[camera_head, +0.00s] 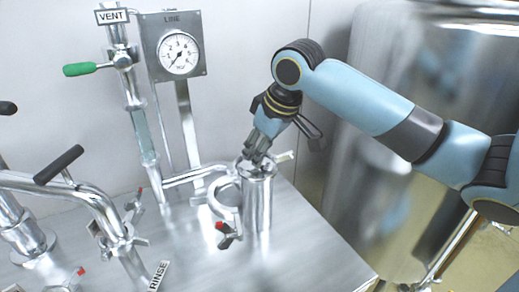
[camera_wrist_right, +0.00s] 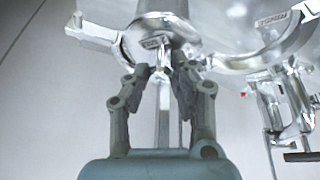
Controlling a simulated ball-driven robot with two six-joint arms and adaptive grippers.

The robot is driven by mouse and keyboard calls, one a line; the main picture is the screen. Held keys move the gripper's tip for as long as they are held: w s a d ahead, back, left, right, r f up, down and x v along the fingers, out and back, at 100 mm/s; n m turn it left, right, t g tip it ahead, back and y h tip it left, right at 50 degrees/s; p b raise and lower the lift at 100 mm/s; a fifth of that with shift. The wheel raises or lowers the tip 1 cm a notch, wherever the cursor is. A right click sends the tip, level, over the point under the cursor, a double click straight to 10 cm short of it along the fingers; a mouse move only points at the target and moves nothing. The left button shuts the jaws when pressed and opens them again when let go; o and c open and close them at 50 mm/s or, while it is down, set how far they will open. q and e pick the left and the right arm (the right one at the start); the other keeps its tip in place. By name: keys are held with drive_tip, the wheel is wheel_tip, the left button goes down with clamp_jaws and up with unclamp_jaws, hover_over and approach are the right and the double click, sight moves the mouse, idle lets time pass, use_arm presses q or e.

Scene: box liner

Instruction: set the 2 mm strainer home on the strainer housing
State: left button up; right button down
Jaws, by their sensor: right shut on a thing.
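The strainer housing (camera_head: 258,205) is a polished upright cylinder on the steel bench in the head view, with an open hinged clamp at its left. My right gripper (camera_head: 258,155) is directly above its mouth, pointing down. In the right wrist view, my right gripper (camera_wrist_right: 160,75) is shut on a thin metal grip of the strainer (camera_wrist_right: 154,44), whose round shiny top carries a small mark too small to read. The strainer is at the housing mouth. Whether it is fully seated is hidden by the fingers and glare. My left gripper is not in view.
The open clamp ring (camera_head: 222,205) and its red-tipped wing nut (camera_head: 228,236) stand close left of the housing. A gauge panel (camera_head: 172,45), vent pipe with green handle (camera_head: 80,69) and black-handled piping (camera_head: 58,165) are behind and left. Bare bench (camera_head: 310,235) lies at right.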

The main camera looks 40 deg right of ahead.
drive_tip(key=shift+f, duration=0.1)
drive_tip(key=c, duration=1)
unclamp_jaws()
drive_tip(key=shift+c, duration=0.2)
drive_tip(key=v, duration=1.2)
